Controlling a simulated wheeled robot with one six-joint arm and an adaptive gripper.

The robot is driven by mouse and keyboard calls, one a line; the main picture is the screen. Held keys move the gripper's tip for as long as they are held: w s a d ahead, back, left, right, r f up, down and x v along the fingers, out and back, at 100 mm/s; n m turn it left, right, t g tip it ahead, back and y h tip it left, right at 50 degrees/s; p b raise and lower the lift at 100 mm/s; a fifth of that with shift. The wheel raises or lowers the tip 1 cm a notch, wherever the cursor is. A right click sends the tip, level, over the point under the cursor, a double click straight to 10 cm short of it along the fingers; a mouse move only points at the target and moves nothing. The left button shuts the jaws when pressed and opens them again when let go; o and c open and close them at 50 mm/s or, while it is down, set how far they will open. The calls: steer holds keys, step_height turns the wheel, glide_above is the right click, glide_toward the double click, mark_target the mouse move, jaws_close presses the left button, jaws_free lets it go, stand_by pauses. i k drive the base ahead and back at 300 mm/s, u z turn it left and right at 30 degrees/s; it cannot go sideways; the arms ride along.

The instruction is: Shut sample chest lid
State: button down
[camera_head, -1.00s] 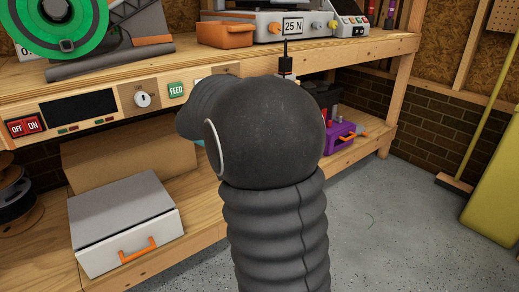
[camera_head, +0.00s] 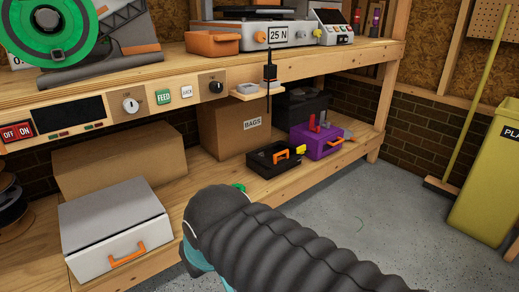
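No label in the head view names the sample chest, so I cannot tell for sure which box it is. My black-sleeved arm crosses the lower middle, in front of the shelf edge. My gripper's fingers do not show.
A brown carton (camera_head: 122,158) stands behind the white chest, and a carton marked BAGS (camera_head: 232,128) is near the middle. The workbench (camera_head: 120,85) overhangs the shelf (camera_head: 210,180). A yellow bin (camera_head: 490,185) and a broom (camera_head: 452,178) stand right.

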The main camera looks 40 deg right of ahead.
mark_target(253, 154)
steer(key=u, duration=0.55)
steer(key=k, duration=1.2)
steer(key=z, duration=0.1)
steer(key=i, duration=0.5)
steer(key=z, duration=0.85)
steer(key=i, duration=0.9)
steer(key=u, duration=0.25)
